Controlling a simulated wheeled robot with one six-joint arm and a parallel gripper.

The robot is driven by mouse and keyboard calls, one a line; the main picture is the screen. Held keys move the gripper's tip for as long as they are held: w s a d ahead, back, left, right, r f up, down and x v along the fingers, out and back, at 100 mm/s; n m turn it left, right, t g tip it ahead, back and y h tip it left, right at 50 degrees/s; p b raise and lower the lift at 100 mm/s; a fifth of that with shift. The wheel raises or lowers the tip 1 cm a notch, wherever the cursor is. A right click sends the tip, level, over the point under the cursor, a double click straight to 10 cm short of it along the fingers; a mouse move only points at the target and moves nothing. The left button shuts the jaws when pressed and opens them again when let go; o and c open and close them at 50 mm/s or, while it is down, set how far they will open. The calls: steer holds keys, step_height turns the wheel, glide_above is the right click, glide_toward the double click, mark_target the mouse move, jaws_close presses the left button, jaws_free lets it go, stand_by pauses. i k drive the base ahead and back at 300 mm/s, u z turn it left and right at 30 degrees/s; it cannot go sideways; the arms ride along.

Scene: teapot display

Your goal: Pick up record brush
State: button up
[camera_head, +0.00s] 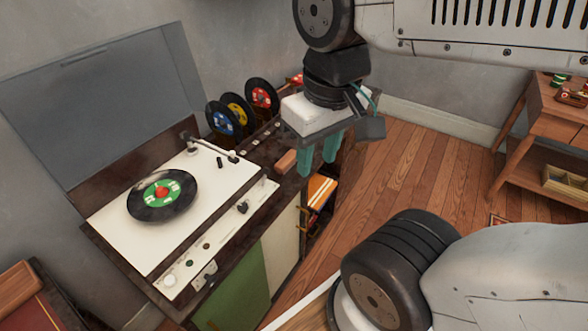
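A small reddish-brown block (286,161), which looks like the record brush, lies on the dark right end of the record cabinet's top. My gripper (317,169) points down just to the right of it in the picture. Its two teal fingers are apart, with nothing seen between them. The near finger shows close beside the block's right end; I cannot tell its height above the cabinet or whether it touches.
The turntable (118,227) holds a black record with a green label (163,195). Several records stand upright behind (238,112). The raised lid (95,100) is at the left. A wooden shelf (540,125) stands at the right, with open wooden floor (415,165) between.

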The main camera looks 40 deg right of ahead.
mark_target(288, 160)
steer(key=k, duration=1.15)
steer(key=z, duration=0.55)
steer(key=i, duration=0.55)
steer(key=z, duration=0.5)
steer(key=i, duration=1.15)
steer(key=u, duration=0.55)
